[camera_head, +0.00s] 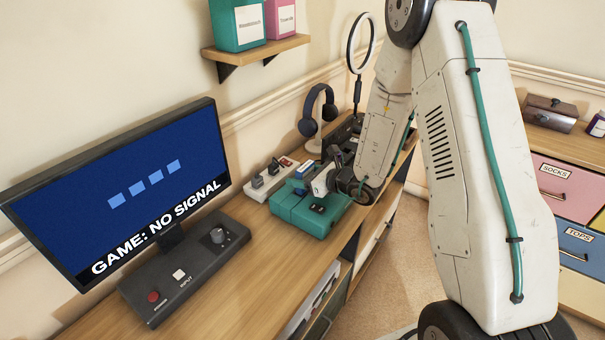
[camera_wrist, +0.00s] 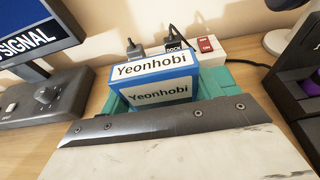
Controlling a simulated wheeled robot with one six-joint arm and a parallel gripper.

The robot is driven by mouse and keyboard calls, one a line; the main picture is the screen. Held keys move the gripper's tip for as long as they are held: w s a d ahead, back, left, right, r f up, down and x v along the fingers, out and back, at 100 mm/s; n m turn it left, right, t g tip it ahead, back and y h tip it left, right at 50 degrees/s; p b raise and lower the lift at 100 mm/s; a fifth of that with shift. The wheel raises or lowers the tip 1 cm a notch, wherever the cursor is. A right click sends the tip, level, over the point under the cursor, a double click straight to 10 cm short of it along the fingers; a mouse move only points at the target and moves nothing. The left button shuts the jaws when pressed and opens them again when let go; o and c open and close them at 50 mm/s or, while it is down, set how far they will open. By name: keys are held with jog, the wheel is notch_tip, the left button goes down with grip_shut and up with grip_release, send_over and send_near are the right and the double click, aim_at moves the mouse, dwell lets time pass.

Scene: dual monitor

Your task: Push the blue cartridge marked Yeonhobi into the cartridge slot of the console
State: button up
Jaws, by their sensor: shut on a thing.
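The blue cartridge marked Yeonhobi (camera_wrist: 155,84) is in the middle of the wrist view, with white labels on its top and facing side. It stands at the teal console (camera_wrist: 238,82), whose body shows on both sides of it. I cannot tell how deep it sits in the slot. The console (camera_head: 301,216) is on the desk in the head view. My gripper (camera_head: 323,182) is over the console there, shut on the cartridge. My own grey and white wrist parts hide the fingertips and the cartridge's lower part in the wrist view.
A white power strip (camera_head: 270,180) with plugs lies behind the console. A monitor (camera_head: 120,190) reads "GAME: NO SIGNAL", and a dark control box (camera_head: 183,274) is below it. Headphones (camera_head: 318,110) stand behind the console. Bare desk (camera_head: 262,262) lies between control box and console.

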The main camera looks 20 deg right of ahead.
jog(key=shift+f, duration=1)
jog(key=o, duration=1.1)
jog(key=v, duration=0.7)
jog(key=shift+s+d+r, duration=0.2)
jog(key=shift+s+d, duration=0.05)
jog(key=shift+s, duration=0.05)
